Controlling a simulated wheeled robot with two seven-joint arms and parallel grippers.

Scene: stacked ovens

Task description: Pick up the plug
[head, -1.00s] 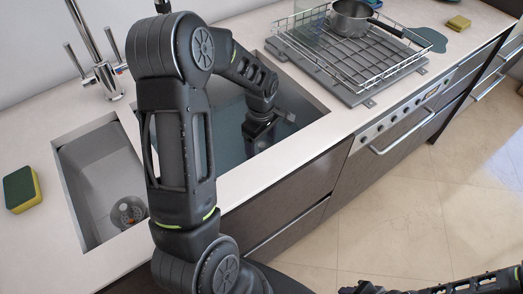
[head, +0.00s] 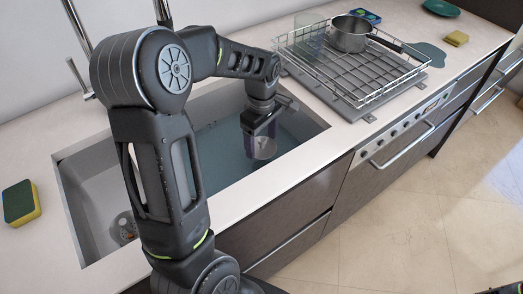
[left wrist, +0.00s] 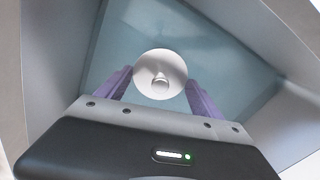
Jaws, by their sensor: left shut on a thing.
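The plug (head: 264,149) is a pale round disc in the right basin of the sink (head: 310,126). It also shows in the left wrist view, where the plug (left wrist: 160,70) is a white disc with a small knob in its middle. My left gripper (head: 262,143) reaches down into the basin and is shut on the plug. My right gripper does not show clearly; only a dark scrap of my body is at the lower right corner.
Bluish water (head: 222,148) lies in the basin. The left basin (head: 88,195) has a drain. A wire rack (head: 350,72) with a pot (head: 350,34) stands right of the sink. Sponges lie on the counter (head: 25,150). The sink walls are close around my left gripper.

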